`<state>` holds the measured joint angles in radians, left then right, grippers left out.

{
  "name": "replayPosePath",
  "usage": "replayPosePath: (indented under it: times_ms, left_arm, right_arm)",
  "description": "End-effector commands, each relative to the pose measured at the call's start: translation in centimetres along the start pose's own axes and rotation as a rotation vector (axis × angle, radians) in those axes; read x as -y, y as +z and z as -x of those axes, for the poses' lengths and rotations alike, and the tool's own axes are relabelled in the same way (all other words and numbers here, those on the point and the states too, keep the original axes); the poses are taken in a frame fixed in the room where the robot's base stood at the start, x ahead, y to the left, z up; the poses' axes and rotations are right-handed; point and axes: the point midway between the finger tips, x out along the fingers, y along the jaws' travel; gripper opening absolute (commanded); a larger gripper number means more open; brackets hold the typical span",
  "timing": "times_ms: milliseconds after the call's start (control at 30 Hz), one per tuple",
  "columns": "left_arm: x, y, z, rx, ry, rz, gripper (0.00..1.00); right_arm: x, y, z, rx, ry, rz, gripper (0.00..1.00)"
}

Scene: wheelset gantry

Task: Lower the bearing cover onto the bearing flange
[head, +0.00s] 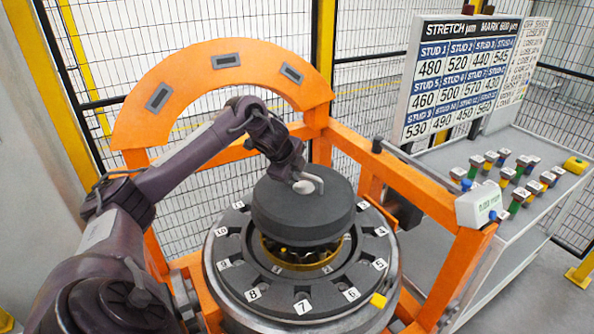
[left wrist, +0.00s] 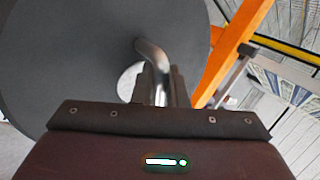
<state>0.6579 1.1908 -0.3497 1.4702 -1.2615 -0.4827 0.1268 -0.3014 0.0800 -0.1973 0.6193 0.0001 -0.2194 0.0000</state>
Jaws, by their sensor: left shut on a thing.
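The bearing cover (head: 300,212) is a thick dark grey disc. It hangs above the bearing flange (head: 228,272), a grey ring with numbered white tags around it. A gap shows between cover and flange, with a brass-coloured inner ring (head: 297,262) and dark parts visible in it. My left gripper (head: 303,182) is shut on the cover's curved metal handle at the top. In the left wrist view the gripper fingers (left wrist: 160,88) close on the handle (left wrist: 150,52), with the dark cover (left wrist: 75,55) behind. The cover looks roughly level. My right gripper is not in view.
An orange frame (head: 400,180) with an arched top (head: 215,62) surrounds the flange. At right, a grey bench (head: 505,238) holds several coloured studs and a number board (head: 462,75). Mesh fencing stands behind.

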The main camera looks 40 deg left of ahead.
Motion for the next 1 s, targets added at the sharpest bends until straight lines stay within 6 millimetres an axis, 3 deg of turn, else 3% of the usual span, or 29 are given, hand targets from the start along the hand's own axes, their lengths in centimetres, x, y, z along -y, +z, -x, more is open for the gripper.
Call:
replayPosePath:
  times_ms: [133,333,533,1000]
  left_arm:
    - [0.1,0.0,0.1,0.0,-0.003,0.001,0.0]
    - [0.1,0.5,0.2,0.008,-0.004,0.001,0.0]
    - [-0.8,0.4,-1.3,0.006,-0.004,0.001,0.0]
    - [-3.0,0.4,-4.5,0.006,-0.005,0.001,0.0]
  right_arm:
    - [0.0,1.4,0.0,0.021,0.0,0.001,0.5]
    - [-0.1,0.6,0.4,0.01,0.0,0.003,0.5]
    - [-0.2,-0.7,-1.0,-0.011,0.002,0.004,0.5]
    - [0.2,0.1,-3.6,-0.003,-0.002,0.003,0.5]
